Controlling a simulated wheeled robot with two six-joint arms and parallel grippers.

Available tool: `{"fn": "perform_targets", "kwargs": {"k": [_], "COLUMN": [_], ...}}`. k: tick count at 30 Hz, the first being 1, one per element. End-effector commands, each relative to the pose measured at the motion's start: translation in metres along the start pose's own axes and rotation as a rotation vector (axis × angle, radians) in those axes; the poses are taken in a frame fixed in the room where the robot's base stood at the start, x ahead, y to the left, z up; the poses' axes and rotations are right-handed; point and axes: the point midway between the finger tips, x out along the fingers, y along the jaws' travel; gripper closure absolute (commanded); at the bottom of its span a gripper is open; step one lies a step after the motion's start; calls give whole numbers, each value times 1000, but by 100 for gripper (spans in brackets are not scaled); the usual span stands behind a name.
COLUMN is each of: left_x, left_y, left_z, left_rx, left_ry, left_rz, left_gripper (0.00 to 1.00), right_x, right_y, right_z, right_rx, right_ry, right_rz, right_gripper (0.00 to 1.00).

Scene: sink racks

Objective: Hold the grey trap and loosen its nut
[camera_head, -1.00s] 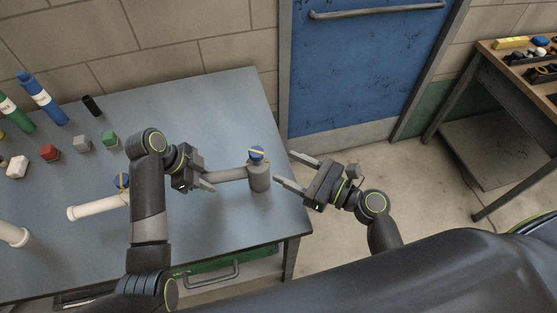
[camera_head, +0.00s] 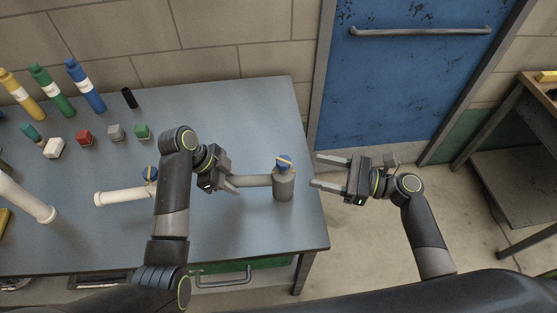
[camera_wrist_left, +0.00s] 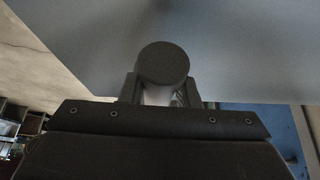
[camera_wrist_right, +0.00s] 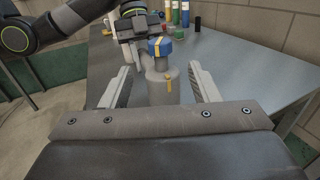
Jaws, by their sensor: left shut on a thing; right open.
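The grey trap (camera_head: 283,187) stands upright at the right end of the table, with a grey pipe (camera_head: 252,181) reaching left from it. Its blue nut (camera_head: 284,163) with a yellow stripe sits on top. My left gripper (camera_head: 232,183) is shut on the grey pipe of the trap; in the left wrist view the round pipe end (camera_wrist_left: 163,64) shows between the fingers. My right gripper (camera_head: 330,173) is open and empty, to the right of the trap past the table edge. In the right wrist view the trap (camera_wrist_right: 160,85) and nut (camera_wrist_right: 160,46) appear between and beyond the open fingers.
A white pipe (camera_head: 122,197) with a blue nut (camera_head: 150,173) lies left of my left arm. Another white pipe (camera_head: 28,200) is further left. Coloured bottles (camera_head: 86,86) and small blocks (camera_head: 115,131) stand at the back left. The blue door (camera_head: 400,80) is behind.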

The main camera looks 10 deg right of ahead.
Motion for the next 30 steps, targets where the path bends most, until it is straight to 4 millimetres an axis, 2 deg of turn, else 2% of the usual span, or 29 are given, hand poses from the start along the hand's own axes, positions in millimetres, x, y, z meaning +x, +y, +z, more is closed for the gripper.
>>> {"fn": "perform_targets", "kwargs": {"k": [5, 15, 18, 23, 30], "left_x": [0, 0, 0, 0, 0], "left_y": [0, 0, 0, 0, 0], "left_z": [0, 0, 0, 0, 0], "left_rx": [0, 0, 0, 0, 0], "left_ry": [0, -1, -1, -1, -1], "left_rz": [1, 1, 1, 1, 1], "left_gripper": [91, 91, 91, 91, 91], "right_x": [25, 90, 103, 114, 116], "right_y": [0, 0, 0, 0, 0], "right_z": [1, 1, 0, 0, 0], "right_rx": [0, 1, 2, 1, 0], "right_ry": [-6, -5, -4, -2, -1], "right_rz": [3, 1, 0, 0, 0], "right_gripper": [44, 44, 44, 44, 44]}}
